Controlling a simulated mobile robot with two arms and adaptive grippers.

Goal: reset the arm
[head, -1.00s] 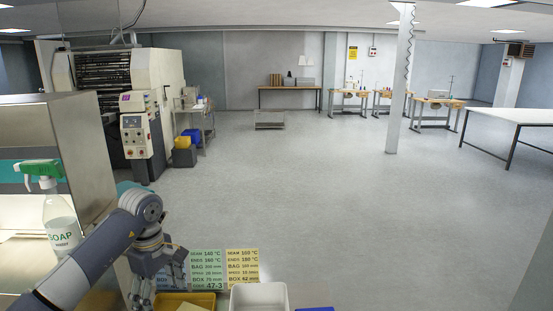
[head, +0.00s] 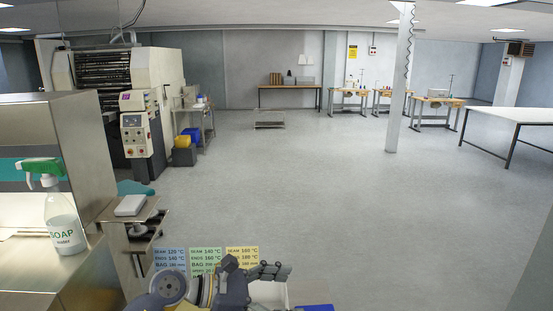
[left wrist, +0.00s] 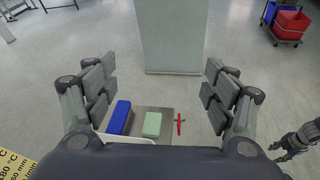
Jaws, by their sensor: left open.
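My left gripper (head: 270,270) is at the bottom centre of the head view, over a white bin (head: 300,290) that it partly hides. In the left wrist view my left gripper (left wrist: 160,92) has its fingers spread wide, with nothing between them. Another gripper, my right one (left wrist: 298,142), shows at the right edge of that view; its jaws are too unclear to judge.
A blue block (left wrist: 119,117), a green block (left wrist: 152,125) and a red item (left wrist: 180,124) lie on a small surface below the left gripper. A soap bottle (head: 62,222) stands on the metal machine at left. Coloured setting cards (head: 205,257) stand behind the arm.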

